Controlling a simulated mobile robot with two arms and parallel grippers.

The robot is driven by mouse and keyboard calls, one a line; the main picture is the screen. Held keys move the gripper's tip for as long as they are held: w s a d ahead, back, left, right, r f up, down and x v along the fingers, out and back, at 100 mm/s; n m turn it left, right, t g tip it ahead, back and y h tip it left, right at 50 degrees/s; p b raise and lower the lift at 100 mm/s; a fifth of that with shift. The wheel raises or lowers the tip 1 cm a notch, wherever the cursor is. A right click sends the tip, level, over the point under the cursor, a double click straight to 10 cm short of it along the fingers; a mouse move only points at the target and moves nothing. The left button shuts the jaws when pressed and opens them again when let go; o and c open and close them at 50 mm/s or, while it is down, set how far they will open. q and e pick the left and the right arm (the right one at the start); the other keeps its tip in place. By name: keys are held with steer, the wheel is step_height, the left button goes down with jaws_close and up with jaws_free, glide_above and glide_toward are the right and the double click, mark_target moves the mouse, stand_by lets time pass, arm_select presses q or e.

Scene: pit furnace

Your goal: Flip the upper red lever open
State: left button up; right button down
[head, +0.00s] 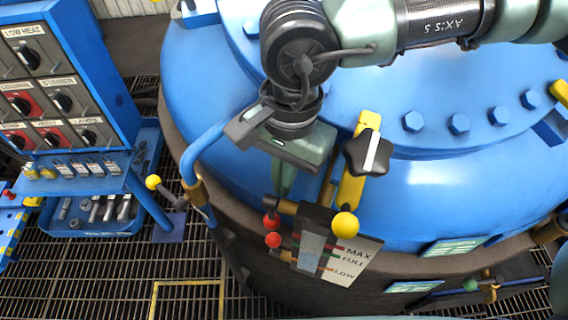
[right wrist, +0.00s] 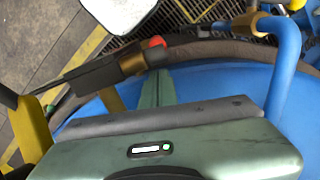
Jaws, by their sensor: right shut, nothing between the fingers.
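The upper red lever (head: 271,222) shows as a red ball at the left of the gauge's top, beside a brass fitting. A second red ball, the lower red lever (head: 273,240), sits just below it. My right gripper (head: 283,190) points down above the upper lever, its fingers together and empty. In the right wrist view the fingers (right wrist: 157,82) reach toward the red ball of a lever (right wrist: 154,42), which shows just past the tips. Whether they touch it I cannot tell. The gauge plate (head: 340,262) reads MAX, FULL, LOW. My left gripper is out of view.
The blue furnace vessel (head: 430,200) fills the right side. A blue pipe (head: 205,148) bends down left of the gripper. A black star knob (head: 368,152) and yellow-ball lever (head: 346,225) are close on the right. A control panel (head: 60,70) stands at left above grating.

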mark_target(271, 212)
step_height(271, 212, down, 5)
steer(key=shift+a+f+p, duration=0.1)
steer(key=shift+a+p, duration=0.05)
steer(key=shift+p, duration=0.3)
steer(key=shift+s+a+f+g+b, duration=0.1)
steer(key=shift+s+f+g+b, duration=0.2)
steer(key=shift+g+b, duration=0.3)
steer(key=shift+r+y, duration=0.1)
steer(key=shift+y, duration=0.2)
